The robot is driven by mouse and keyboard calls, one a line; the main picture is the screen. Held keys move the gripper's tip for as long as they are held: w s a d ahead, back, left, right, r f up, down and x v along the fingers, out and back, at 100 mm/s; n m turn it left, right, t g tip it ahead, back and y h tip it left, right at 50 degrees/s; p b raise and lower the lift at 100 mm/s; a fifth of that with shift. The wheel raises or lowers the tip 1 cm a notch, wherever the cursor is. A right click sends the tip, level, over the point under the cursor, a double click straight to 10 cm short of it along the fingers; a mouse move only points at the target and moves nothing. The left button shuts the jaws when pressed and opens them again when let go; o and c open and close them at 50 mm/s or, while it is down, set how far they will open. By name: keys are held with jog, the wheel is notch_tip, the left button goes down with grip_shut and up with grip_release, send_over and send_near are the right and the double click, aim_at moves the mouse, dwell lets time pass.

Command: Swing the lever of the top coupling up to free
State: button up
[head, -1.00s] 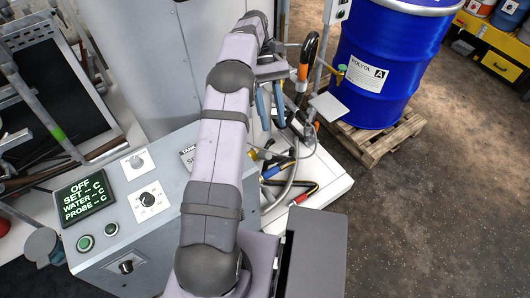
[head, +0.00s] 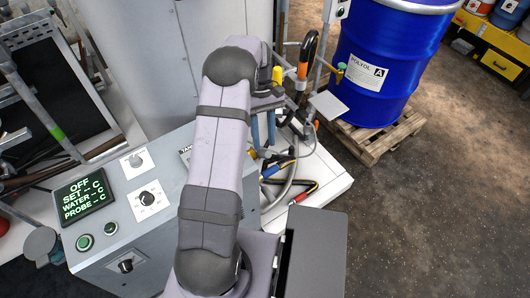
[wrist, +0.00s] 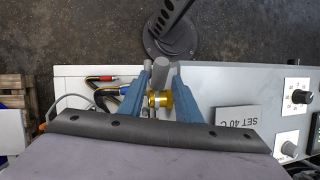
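My gripper (head: 263,139) points down beside the grey cabinet in the head view, its two blue fingers apart. In the wrist view the fingers of my gripper (wrist: 160,85) stand on either side of a brass coupling (wrist: 160,98) with a grey cylindrical part above it in the picture. I cannot tell whether the fingers touch it. In the head view a yellow part (head: 277,75) shows just right of my wrist, beside a hose with an orange band (head: 303,70). I cannot make out which part is the top coupling's lever; my arm hides some of this area.
A grey control box (head: 150,215) with a display and knobs stands left of my arm. Hoses with red, blue and yellow ends (head: 290,185) lie on the white base. A blue drum (head: 385,65) stands on a wooden pallet (head: 365,145) at right. The floor at lower right is clear.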

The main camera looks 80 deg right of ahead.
aim_at(265, 154)
jog(key=shift+p+x, duration=0.9)
jog(key=shift+x, duration=2)
grip_shut()
